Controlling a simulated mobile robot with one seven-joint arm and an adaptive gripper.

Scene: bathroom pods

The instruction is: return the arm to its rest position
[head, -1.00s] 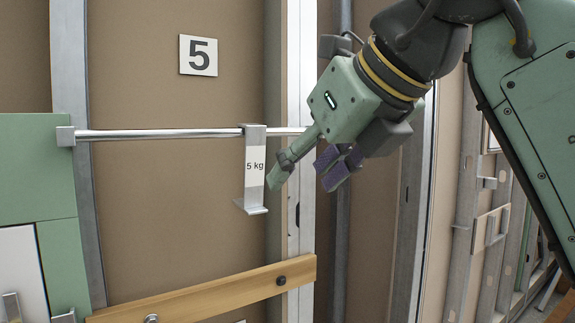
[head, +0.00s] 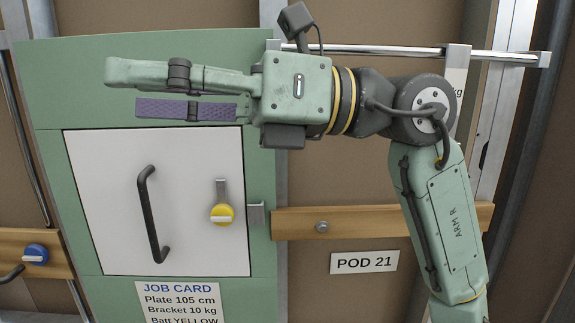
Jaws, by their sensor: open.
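My gripper (head: 125,91) is in the upper left of the head view, pointing left. Its green finger and purple-padded finger are apart, and nothing shows between them. It appears in front of a green panel (head: 75,60) and above a white door (head: 100,200); I cannot tell the distance to them. My arm runs right from the gripper to a dark joint, then bends down to the lower right.
A metal rail (head: 510,57) runs behind my arm. A bracket marked "kg" (head: 457,60) hangs on it, partly hidden by my arm. The door has a black handle (head: 151,215) and a yellow knob (head: 222,214). A wooden batten (head: 370,220) crosses behind the arm.

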